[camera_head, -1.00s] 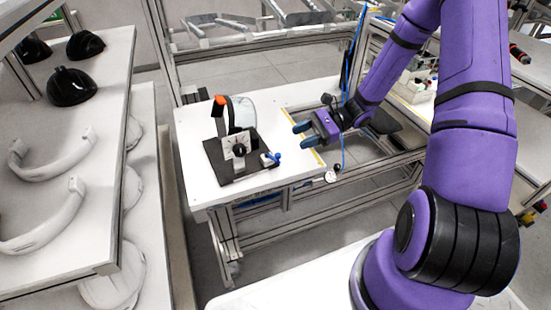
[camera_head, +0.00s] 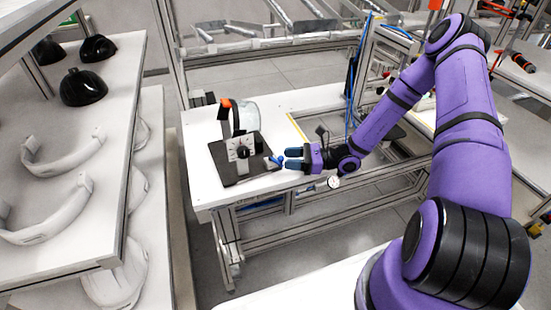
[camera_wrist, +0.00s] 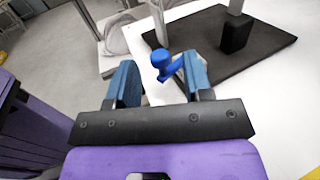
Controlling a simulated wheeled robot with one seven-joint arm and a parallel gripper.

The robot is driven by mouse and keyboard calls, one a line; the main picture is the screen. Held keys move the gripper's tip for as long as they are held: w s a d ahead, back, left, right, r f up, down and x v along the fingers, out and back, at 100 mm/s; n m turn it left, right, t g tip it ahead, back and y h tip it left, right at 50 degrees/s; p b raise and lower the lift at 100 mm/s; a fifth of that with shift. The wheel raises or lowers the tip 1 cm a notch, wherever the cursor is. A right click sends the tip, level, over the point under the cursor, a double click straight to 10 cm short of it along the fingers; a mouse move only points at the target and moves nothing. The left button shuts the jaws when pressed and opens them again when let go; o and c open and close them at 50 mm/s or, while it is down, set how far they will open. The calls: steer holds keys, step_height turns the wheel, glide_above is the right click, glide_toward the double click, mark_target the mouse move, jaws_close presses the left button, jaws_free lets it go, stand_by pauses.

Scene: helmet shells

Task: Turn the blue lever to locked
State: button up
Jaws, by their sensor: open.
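The blue lever (camera_head: 275,161) sits at the right front corner of the dark base plate (camera_head: 228,171) on the white table. In the wrist view the lever (camera_wrist: 163,64) shows a round knob and a short arm, lying ahead of and between the fingertips. My gripper (camera_head: 291,159) is open and comes at the lever from the right. In the wrist view its two blue fingers (camera_wrist: 155,82) stand apart, the right one close to the lever's arm. I cannot tell whether they touch.
A white dial plate (camera_head: 241,148) with a black knob stands on the base plate. Behind it is a fixture with an orange tip (camera_head: 226,103) and a clear visor. The white table (camera_head: 290,108) is bare behind. Shelves with helmet shells (camera_head: 82,87) stand at left.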

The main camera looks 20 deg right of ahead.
steer(key=shift+x, duration=2.55)
jaws_close()
